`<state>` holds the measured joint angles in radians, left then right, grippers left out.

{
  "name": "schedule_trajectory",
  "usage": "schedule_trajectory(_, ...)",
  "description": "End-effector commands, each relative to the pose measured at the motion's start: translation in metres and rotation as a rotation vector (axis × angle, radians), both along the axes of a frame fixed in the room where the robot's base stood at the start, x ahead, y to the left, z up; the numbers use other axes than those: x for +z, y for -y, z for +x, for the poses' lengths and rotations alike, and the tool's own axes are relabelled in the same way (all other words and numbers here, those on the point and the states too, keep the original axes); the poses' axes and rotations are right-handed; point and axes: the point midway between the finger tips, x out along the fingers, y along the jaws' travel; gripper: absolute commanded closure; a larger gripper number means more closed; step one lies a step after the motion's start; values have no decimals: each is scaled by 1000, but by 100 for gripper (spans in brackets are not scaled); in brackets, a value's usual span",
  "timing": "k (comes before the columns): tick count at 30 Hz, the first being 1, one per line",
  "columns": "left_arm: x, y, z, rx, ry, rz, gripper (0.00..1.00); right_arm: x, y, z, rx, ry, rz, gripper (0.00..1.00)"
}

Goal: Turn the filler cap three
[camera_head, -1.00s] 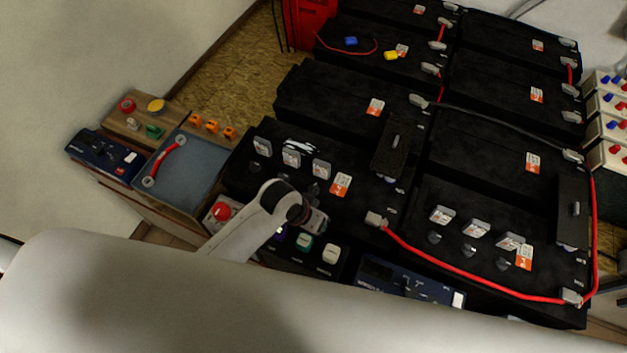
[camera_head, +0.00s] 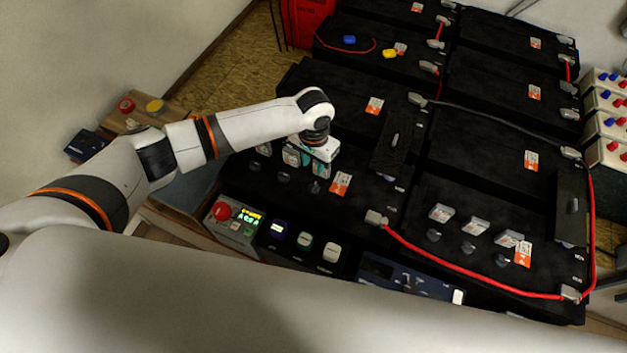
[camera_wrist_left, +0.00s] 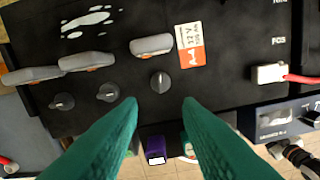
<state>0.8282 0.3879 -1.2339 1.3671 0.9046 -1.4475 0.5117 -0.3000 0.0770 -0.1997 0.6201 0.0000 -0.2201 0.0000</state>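The black battery (camera_head: 240,185) at the left carries a row of three small round black knobs, which look like the filler caps, with a grey flap behind each. The rightmost knob (camera_head: 315,187), nearest the orange label (camera_head: 340,183), also shows in the left wrist view (camera_wrist_left: 160,82). There it lies just beyond the gap between my teal fingertips. My left gripper (camera_head: 308,170) is open and empty above the battery, and its fingers also show in the left wrist view (camera_wrist_left: 160,104). The other two knobs show in the wrist view, the middle one (camera_wrist_left: 108,92) and the left one (camera_wrist_left: 62,102). My right gripper is not in view.
A control box with a red button (camera_head: 221,211) and several small blocks stand in front of the battery. A blue device (camera_head: 400,278) sits to their right. A red cable (camera_head: 460,276) runs along the right battery. A wooden bench (camera_head: 160,119) stands at the left.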

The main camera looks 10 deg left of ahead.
Motion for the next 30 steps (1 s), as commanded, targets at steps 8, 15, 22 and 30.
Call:
schedule_trajectory(8, -56, 0, -1, -1, -2, 2, 68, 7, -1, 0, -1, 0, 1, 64)
schedule_trajectory(15, -94, 0, -1, -2, 0, 1, 68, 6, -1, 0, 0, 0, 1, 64)
schedule_trajectory(22, -106, 0, -1, -2, 0, 0, 68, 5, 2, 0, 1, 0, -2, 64)
schedule_trajectory(30, -106, 0, -1, -2, 1, 0, 73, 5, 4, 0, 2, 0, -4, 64)
